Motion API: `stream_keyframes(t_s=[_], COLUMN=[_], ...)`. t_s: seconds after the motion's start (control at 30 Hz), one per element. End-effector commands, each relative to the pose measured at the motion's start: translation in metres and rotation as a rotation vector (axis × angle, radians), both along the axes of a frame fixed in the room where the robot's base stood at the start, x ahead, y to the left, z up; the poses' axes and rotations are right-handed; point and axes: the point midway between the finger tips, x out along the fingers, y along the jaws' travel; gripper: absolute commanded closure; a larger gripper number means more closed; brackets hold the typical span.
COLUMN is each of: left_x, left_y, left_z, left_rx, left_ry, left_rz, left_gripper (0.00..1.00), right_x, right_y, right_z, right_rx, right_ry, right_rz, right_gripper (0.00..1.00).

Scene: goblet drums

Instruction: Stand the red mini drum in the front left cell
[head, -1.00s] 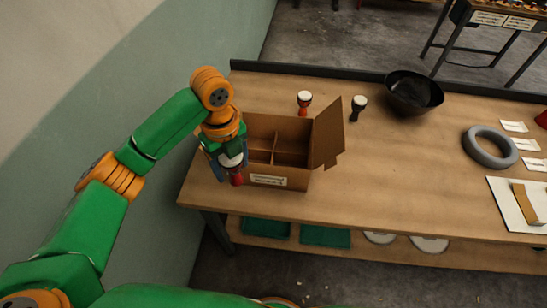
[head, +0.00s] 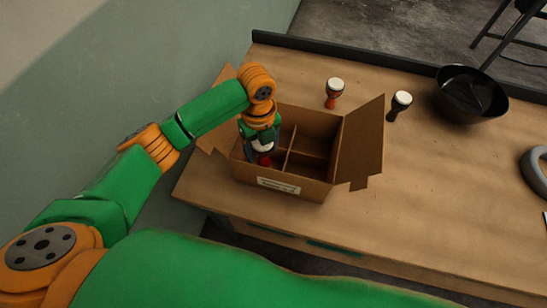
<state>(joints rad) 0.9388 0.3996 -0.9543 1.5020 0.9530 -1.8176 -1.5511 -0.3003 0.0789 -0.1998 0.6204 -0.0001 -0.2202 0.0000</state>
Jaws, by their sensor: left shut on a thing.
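The red mini drum (head: 264,160) has a white head and hangs upright in my left gripper (head: 262,146), which is shut on it. Both are over the front left cell of the cardboard box (head: 285,188), with the drum's lower part inside or just above that cell. Whether the drum touches the cell floor is hidden by the front wall. The box has open flaps, a white label on its front and crossed dividers (head: 290,148). My right gripper is not in the picture.

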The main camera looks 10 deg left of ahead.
Motion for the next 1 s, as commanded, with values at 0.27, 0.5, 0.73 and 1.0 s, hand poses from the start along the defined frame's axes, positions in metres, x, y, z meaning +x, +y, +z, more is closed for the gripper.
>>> stream_keyframes(t_s=[0.27,0.5,0.73,1.0], left_x=[0.0,0.0,0.0,0.0], left_y=[0.0,0.0,0.0,0.0], left_z=[-0.049,-0.052,-0.055,-0.051], left_rx=[0.001,0.001,0.0,0.0], left_ry=[0.001,-0.002,-0.001,-0.003], left_rz=[0.001,-0.001,0.0,-0.001], left_gripper=[0.88,0.88,0.19,0.19], right_x=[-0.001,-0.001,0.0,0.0], right_y=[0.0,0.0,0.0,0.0], right_z=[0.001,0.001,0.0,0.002], right_rx=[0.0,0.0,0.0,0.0], right_ry=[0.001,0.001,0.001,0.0], right_rz=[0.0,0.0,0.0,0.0], right_gripper=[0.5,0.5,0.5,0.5])
